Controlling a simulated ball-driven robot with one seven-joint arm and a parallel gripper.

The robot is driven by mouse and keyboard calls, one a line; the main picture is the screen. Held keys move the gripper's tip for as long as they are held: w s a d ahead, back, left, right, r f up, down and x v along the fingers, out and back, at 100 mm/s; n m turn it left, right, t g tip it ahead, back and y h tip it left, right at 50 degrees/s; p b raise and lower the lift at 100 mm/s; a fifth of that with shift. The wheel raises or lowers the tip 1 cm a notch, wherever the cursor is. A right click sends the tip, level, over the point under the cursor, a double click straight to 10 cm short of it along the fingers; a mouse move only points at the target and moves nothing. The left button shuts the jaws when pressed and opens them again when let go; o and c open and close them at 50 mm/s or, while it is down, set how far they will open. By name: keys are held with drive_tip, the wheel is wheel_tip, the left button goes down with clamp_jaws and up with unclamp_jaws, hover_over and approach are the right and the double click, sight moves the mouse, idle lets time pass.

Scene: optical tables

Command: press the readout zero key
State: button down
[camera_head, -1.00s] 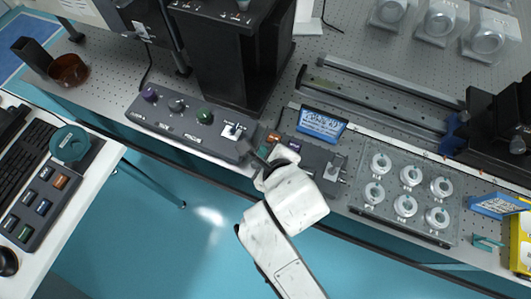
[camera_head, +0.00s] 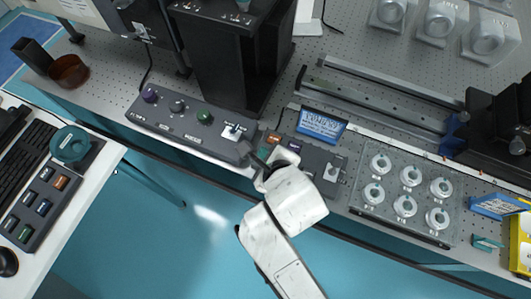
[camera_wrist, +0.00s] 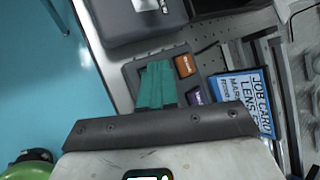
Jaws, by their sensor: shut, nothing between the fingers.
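A dark key box (camera_head: 317,154) sits at the front edge of the perforated table, right of the knob box. It carries an orange key (camera_head: 273,137) and a purple key (camera_head: 294,146). In the wrist view the orange key (camera_wrist: 185,66) and purple key (camera_wrist: 195,97) show just right of my fingers, with small labels I cannot read surely. My gripper (camera_head: 257,158) is shut and empty, at the box's left end. Its teal fingers (camera_wrist: 155,85) lie over the box in the wrist view and hide part of it. I cannot tell whether they touch it, or which key is zero.
The knob box (camera_head: 188,122) stands left, with a black tower behind it. A blue job card (camera_head: 320,125) stands behind the key box. A clear tray (camera_head: 408,222) of several round parts lies right. Another keypad (camera_head: 42,207) is on the white desk at left.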

drive_tip(key=shift+r+p, duration=0.55)
drive_tip(key=shift+r, duration=0.15)
wheel_tip(320, 180, up, 5)
drive_tip(key=p, duration=0.5)
idle(0.7)
